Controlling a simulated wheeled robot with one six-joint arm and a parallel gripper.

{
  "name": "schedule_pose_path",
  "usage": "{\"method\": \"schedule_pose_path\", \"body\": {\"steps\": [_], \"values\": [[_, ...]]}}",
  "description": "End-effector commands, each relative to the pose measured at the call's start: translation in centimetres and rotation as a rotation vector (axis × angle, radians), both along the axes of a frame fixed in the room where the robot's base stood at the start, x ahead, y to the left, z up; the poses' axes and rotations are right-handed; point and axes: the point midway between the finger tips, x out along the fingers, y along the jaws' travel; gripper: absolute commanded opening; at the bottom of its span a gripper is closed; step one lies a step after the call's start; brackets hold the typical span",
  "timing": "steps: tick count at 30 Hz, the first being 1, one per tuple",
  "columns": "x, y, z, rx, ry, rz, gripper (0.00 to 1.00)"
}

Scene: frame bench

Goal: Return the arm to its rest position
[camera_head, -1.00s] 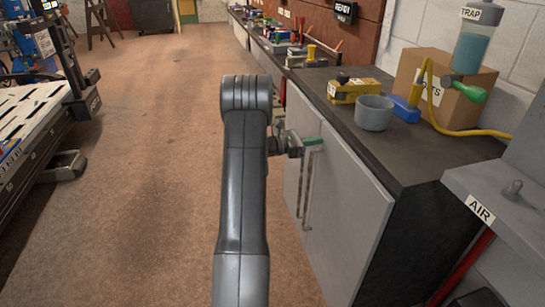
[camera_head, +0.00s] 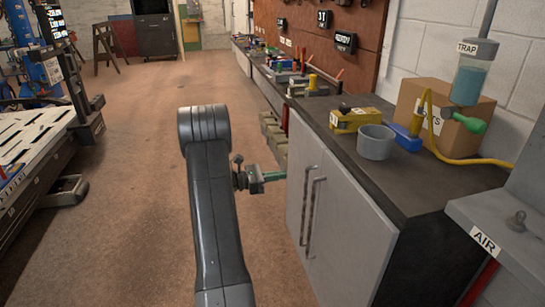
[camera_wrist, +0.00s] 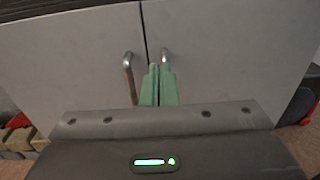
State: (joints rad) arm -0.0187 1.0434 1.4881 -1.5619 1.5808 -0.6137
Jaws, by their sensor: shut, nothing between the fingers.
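My arm rises from the bottom of the head view, and my gripper (camera_head: 275,176) points right toward the grey cabinet, a little short of its doors. In the wrist view my gripper (camera_wrist: 159,85) shows its green fingers together, with nothing between them. Behind the fingers are the two grey cabinet doors (camera_wrist: 230,50), both closed. The left door handle (camera_wrist: 128,75) stands clear of the fingers. The right door handle (camera_wrist: 165,56) is partly hidden behind them. In the head view both handles show to the right of my gripper, apart from it.
The dark worktop (camera_head: 440,185) above the cabinet bears a grey cup (camera_head: 375,143), a yellow tool (camera_head: 352,118) and a cardboard box (camera_head: 410,98). A grey AIR unit (camera_head: 500,225) stands at the right. A slatted platform (camera_head: 35,135) stands at the left. The brown floor (camera_head: 140,200) between is clear.

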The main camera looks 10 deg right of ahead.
Motion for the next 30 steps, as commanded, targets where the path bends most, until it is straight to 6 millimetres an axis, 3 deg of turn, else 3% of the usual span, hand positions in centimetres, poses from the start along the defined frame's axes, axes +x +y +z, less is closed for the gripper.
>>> {"method": "schedule_pose_path", "body": {"steps": [9,14,30], "values": [[0.0,0.0,0.0,0.0,0.0,0.0,0.0],[0.0,-1.1,-0.1,0.001,0.0,-0.001,0.0],[0.3,-10.5,-0.1,0.001,-0.002,-0.002,0.0]]}}
